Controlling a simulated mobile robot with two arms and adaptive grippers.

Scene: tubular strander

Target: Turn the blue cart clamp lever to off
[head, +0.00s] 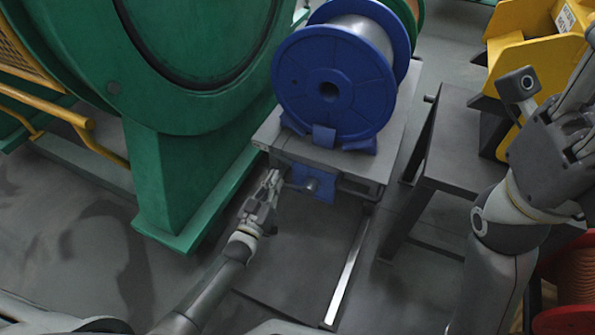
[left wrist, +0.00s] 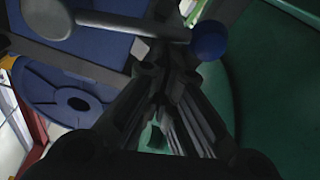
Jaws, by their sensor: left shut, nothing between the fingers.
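The blue cart clamp lever has a round grey hub (head: 312,185) on a blue plate (head: 325,192) at the cart's front. In the left wrist view its grey rod (left wrist: 130,27) runs from the hub to a blue knob (left wrist: 208,40) at the right. In the head view the lever points left, its knob hidden by my left gripper (head: 272,180). That gripper is shut and empty, its fingertips (left wrist: 168,75) close to the rod near the knob; contact cannot be told. My right gripper (head: 575,105) is raised at the right edge, partly cut off.
A blue spool (head: 330,85) sits on the grey cart (head: 365,165). A green machine frame (head: 180,180) stands close left of my left arm. A dark table (head: 455,140) and yellow equipment (head: 530,50) stand to the right.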

